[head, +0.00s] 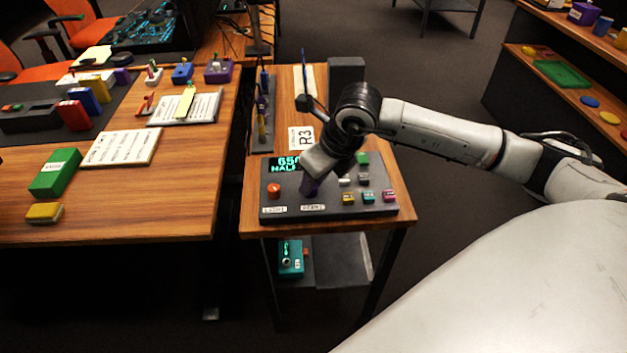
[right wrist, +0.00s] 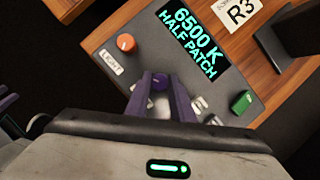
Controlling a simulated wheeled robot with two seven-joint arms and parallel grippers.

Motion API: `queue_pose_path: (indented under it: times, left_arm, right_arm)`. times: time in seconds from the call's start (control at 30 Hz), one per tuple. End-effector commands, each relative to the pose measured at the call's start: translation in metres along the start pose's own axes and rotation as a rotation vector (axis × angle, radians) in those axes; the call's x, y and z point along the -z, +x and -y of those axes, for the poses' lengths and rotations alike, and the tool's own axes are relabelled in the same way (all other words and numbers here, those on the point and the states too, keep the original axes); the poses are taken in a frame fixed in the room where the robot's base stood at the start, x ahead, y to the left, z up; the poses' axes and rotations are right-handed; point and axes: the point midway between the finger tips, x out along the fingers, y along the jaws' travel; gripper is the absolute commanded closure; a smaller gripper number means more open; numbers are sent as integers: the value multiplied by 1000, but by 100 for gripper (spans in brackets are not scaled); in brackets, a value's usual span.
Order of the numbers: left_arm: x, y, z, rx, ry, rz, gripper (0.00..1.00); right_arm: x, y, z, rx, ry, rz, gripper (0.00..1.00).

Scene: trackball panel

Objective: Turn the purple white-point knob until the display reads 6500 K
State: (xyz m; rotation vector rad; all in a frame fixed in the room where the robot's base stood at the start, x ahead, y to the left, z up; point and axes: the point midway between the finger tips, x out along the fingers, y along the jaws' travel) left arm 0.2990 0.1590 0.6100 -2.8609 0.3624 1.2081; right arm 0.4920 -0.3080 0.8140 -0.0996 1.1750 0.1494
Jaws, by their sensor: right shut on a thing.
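The purple knob (right wrist: 160,82) sits on the dark control panel (head: 385,213), below the display. In the head view my right gripper (head: 309,186) covers most of the knob from above. In the right wrist view the purple fingers of my right gripper (right wrist: 160,98) are shut on the knob, one on each side. The display (right wrist: 187,42) reads "6500 K" and "HALF PATCH" in teal letters. In the head view the display (head: 284,164) is partly hidden by my right gripper. My left gripper is not in view.
An orange knob (right wrist: 126,43) stands left of the purple one. Several small coloured buttons lie right of it, with a green block (right wrist: 241,102). An "R3" card (head: 301,138) lies behind the panel. A larger wooden table (head: 190,180) stands to the left.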

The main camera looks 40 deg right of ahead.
Motion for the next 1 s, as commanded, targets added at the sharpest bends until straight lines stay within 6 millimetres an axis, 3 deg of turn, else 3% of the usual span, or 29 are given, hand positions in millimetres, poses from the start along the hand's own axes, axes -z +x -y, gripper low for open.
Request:
queue_pose_path:
  times: [0.27, 0.3, 0.4, 0.77, 1.0]
  left_arm:
    - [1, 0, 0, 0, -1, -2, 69]
    - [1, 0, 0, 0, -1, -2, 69]
    - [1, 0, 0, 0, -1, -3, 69]
    - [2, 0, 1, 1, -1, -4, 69]
    - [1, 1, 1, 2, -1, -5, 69]
  right_arm:
    - [0, 0, 1, 2, 0, -2, 100]
    - [0, 0, 1, 1, 0, -2, 74]
    - [0, 0, 0, 1, 0, -2, 60]
    - [0, -6, 1, 1, -1, 1, 60]
    - [-1, -47, 1, 3, -2, 4, 60]
